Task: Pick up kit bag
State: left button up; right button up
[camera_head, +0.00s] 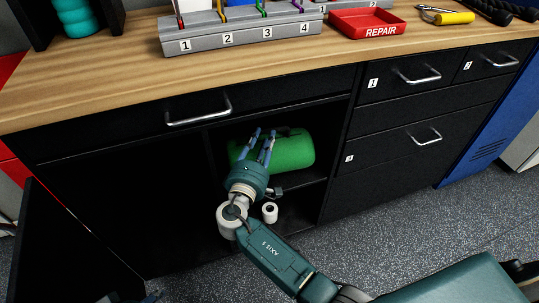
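A green, rounded, cylinder-shaped bag (293,153), which I take to be the kit bag, lies on its side on a shelf inside the open black cabinet. A dark strap or handle shows along its top. My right gripper (264,134) reaches into the cabinet in front of the bag's left half. Its two bluish fingers are apart, with green showing between them, and they hide part of the bag. I cannot tell whether they touch the bag or its strap.
The wooden worktop (120,75) overhangs the opening, with a drawer handle (199,112) just below it. An open black door (62,250) stands at left. Numbered drawers (410,150) close off the right side. A red repair tray (367,23) and numbered grey rack (240,37) sit on top.

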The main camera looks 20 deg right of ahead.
aim_at(269, 130)
jog(key=x, duration=0.4)
jog(key=shift+d+f+b, duration=0.25)
jog(key=shift+b, duration=0.15)
jog(key=shift+w+d, duration=0.25)
jog(key=shift+w, duration=0.2)
pick_arm(q)
jog(key=shift+w+d+r+t+h, duration=0.1)
jog(key=shift+w+d+r+t, duration=0.25)
jog(key=shift+w, duration=0.45)
jog(key=shift+w+d+r+t+h, duration=0.1)
jog(key=shift+w+d+r+t, duration=0.1)
jog(key=shift+w+r+t, duration=0.45)
jog(key=shift+w+d+r+t+h, duration=0.1)
jog(key=shift+w+d+t, duration=0.15)
jog(key=shift+w, duration=0.7)
pick_arm(e)
grip_shut()
jog(key=shift+r, duration=0.1)
